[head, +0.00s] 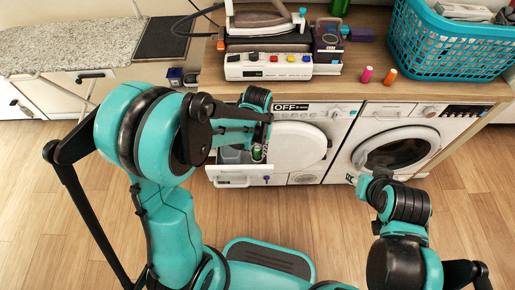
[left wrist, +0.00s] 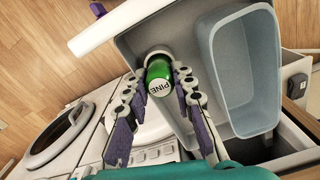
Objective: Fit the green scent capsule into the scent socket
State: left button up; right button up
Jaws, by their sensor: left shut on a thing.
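The green scent capsule (left wrist: 158,74), its end marked PINE, stands between the fingertips of my left gripper (left wrist: 161,82) in the left wrist view. The gripper is shut on it. A pale round ring (left wrist: 158,52), apparently the scent socket, shows at the capsule's far end, inside the open drawer (left wrist: 132,44). I cannot tell how deep the capsule sits in it. In the head view the capsule (head: 257,153) is a small green patch at the drawer, mostly hidden by my left gripper (head: 258,145). My right gripper (head: 363,186) is low at the right, before the washers; its jaws are unclear.
A grey-blue bin (left wrist: 240,75) fills the drawer beside the ring. A washer with a round door (head: 393,150) stands to the right. On the counter are pink (head: 366,75) and orange (head: 390,76) capsules, a teal basket (head: 450,45) and a panel with coloured buttons (head: 268,67).

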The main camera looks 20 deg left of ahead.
aim_at(257, 148)
pick_arm(q)
jog(key=shift+f+b, duration=0.8)
jog(key=shift+f, duration=0.25)
jog(key=o, duration=1)
jog(key=shift+r, duration=0.1)
notch_tip(257, 148, up, 12)
jog(key=shift+s+a+r+t, duration=0.5)
jog(key=shift+s+a+t, duration=0.3)
jog(key=shift+s+t, duration=0.7)
jog(key=shift+s+a+r+t, duration=0.45)
jog(key=shift+s+a+t, duration=0.4)
jog(key=shift+s, duration=1.1)
jog(key=shift+s+a+r+t, duration=0.6)
jog(key=shift+s+t, duration=0.65)
jog(key=shift+s, duration=0.5)
